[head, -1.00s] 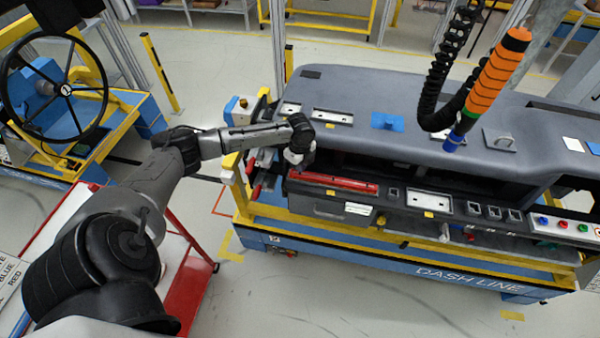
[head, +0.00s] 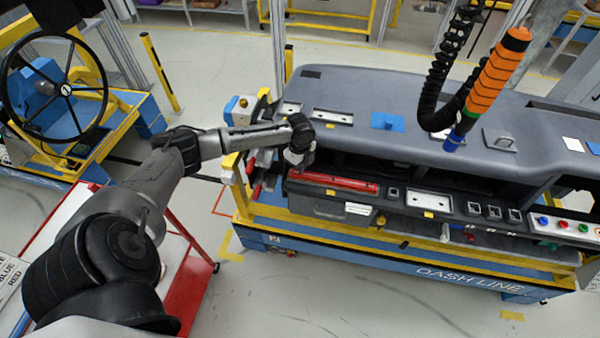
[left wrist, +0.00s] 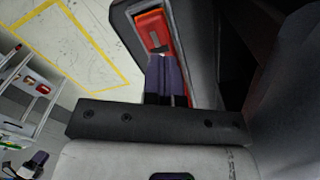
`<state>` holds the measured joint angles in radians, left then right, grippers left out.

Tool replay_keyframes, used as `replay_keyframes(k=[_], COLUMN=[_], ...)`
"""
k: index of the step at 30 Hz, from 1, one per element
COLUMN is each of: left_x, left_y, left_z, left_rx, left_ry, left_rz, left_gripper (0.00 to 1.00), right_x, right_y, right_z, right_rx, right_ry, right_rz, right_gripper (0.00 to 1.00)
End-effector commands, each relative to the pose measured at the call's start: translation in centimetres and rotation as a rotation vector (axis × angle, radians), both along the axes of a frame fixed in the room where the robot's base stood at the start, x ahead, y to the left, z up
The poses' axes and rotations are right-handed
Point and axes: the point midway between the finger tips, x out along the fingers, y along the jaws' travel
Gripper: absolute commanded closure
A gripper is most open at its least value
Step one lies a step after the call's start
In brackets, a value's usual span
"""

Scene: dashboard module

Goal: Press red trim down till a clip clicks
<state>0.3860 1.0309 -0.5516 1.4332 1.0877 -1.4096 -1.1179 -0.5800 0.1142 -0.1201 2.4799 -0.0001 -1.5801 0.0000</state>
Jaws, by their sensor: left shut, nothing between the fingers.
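The red trim (head: 334,181) is a long narrow strip lying in the dark front ledge of the dashboard (head: 420,140), at its left end in the head view. It also shows in the left wrist view (left wrist: 154,30), with an orange patch at its far end. My left gripper (head: 297,164) is at the left end of the trim in the head view. In the left wrist view its fingers (left wrist: 165,75) are together, pointing at the trim and overlapping it in the picture. I cannot tell whether they touch it. The clips are hidden. My right gripper is in neither view.
An orange tool (head: 497,75) hangs on a black coiled hose over the dashboard. The dashboard sits on a blue and yellow stand (head: 400,262). A red and white cart (head: 185,265) stands at the left beneath my arm. Several coloured buttons (head: 562,223) are at the right.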

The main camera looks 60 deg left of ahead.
Motion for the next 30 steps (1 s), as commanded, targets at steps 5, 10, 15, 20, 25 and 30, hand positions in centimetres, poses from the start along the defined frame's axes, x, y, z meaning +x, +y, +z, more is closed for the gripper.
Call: replay_keyframes(k=[5, 10, 15, 20, 25, 30], left_x=[0.0, 0.0, 0.0, 0.0, 0.0, 0.0], left_y=[0.0, 0.0, 0.0, 0.0, 0.0, 0.0], left_z=[-0.3, -0.5, -0.8, -1.0, -1.2, -1.4], left_rx=[0.0, 0.0, 0.0, 0.0, 0.0, 0.0], left_ry=[0.0, 0.0, 0.0, 0.0, 0.0, 0.0], left_rz=[0.0, 0.0, 0.0, 0.0, 0.0, 0.0], left_gripper=[1.0, 1.0, 1.0, 1.0, 1.0, 1.0], right_x=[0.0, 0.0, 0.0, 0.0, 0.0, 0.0], right_y=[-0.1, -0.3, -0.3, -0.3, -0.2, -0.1], right_z=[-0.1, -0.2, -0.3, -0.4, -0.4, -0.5], right_rx=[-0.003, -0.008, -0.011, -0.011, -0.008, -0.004], right_ry=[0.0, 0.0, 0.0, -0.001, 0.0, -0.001], right_rz=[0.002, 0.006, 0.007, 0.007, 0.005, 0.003], right_gripper=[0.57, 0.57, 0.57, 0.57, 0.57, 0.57])
